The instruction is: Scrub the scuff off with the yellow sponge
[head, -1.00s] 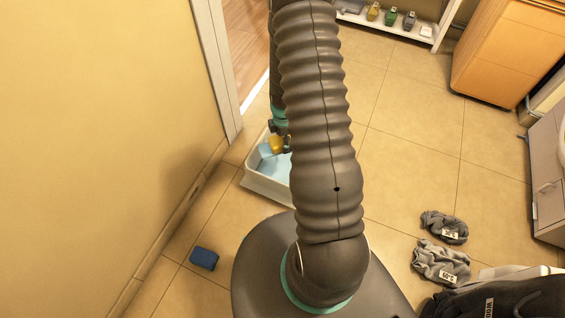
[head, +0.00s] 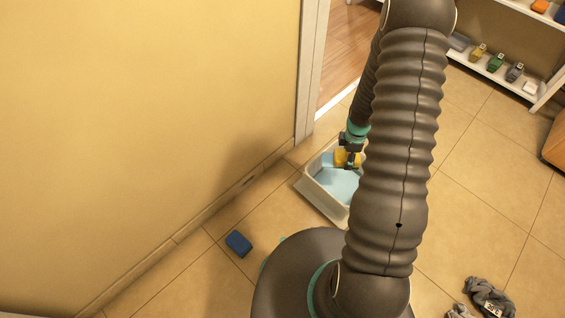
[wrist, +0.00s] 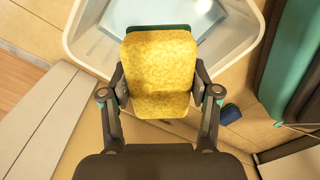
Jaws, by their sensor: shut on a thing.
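The yellow sponge (wrist: 160,65) has a green backing along its far edge in the wrist view. My gripper (wrist: 160,82) is shut on it, one finger on each side. In the head view the sponge (head: 342,157) and my gripper (head: 352,146) are over the white tray (head: 318,203) of pale blue water; my arm hides part of the tray. I cannot tell whether the sponge touches the water. A small dark mark (head: 247,181) shows on the skirting at the foot of the yellow wall; I cannot tell if it is the scuff.
A blue block (head: 238,243) lies on the tiled floor near the wall. A doorway with a white frame (head: 310,75) stands behind the tray. A white shelf (head: 500,80) with several small items is at the upper right. Grey cloth (head: 488,295) lies on the floor at lower right.

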